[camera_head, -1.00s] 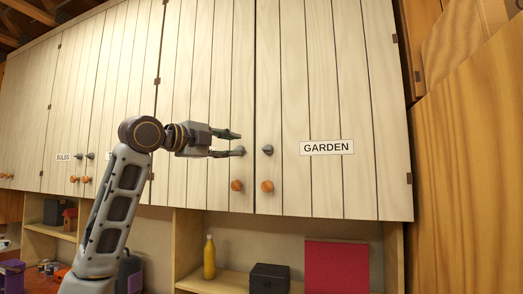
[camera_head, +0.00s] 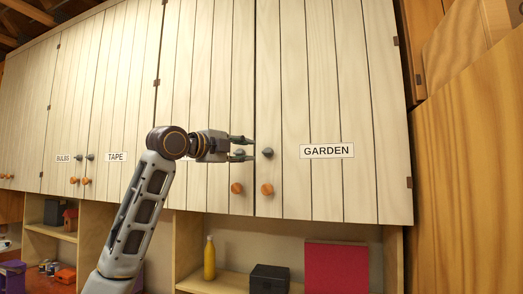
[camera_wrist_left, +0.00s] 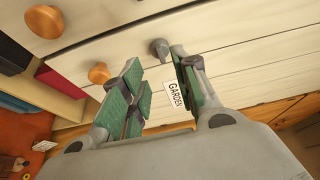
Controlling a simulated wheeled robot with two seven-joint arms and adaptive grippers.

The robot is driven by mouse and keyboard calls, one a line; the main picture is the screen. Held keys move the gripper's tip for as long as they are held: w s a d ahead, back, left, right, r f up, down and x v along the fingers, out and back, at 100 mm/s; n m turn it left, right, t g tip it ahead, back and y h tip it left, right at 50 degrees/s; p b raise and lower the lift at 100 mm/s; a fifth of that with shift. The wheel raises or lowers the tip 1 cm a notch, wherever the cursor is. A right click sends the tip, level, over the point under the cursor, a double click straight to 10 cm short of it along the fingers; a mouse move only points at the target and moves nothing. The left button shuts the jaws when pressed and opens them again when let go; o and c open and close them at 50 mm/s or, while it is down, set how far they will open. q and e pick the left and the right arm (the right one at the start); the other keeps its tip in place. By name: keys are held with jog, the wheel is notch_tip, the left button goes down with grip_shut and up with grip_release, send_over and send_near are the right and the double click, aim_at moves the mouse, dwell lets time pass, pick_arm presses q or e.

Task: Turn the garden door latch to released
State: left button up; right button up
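The garden door (camera_head: 345,95) is a pale plank cupboard door with a GARDEN label (camera_head: 327,151), which also shows in the wrist view (camera_wrist_left: 175,95). Its grey latch (camera_head: 267,152) sits near the door's left edge, above a round orange knob (camera_head: 267,189). My left gripper (camera_head: 251,147) is open, just left of this latch in the head view. In the left wrist view the latch (camera_wrist_left: 160,47) shows beyond the gap between the green-padded fingertips (camera_wrist_left: 157,58). I cannot tell whether they touch it. My right gripper is not in view.
The door to the left has its own orange knob (camera_head: 237,188); its latch is hidden or hard to make out behind my gripper. Below, a shelf (camera_head: 222,284) holds a yellow bottle (camera_head: 209,258), a black box (camera_head: 269,279) and a red panel (camera_head: 336,268). A wooden panel (camera_head: 475,170) stands at right.

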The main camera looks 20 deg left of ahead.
aim_at(263, 152)
pick_arm(q)
jog(key=p+x, duration=0.2)
jog(key=x, duration=0.6)
jog(key=shift+w+p, duration=0.1)
jog(key=shift+p, duration=0.2)
jog(key=c, duration=0.7)
jog(key=shift+a, duration=0.1)
grip_shut()
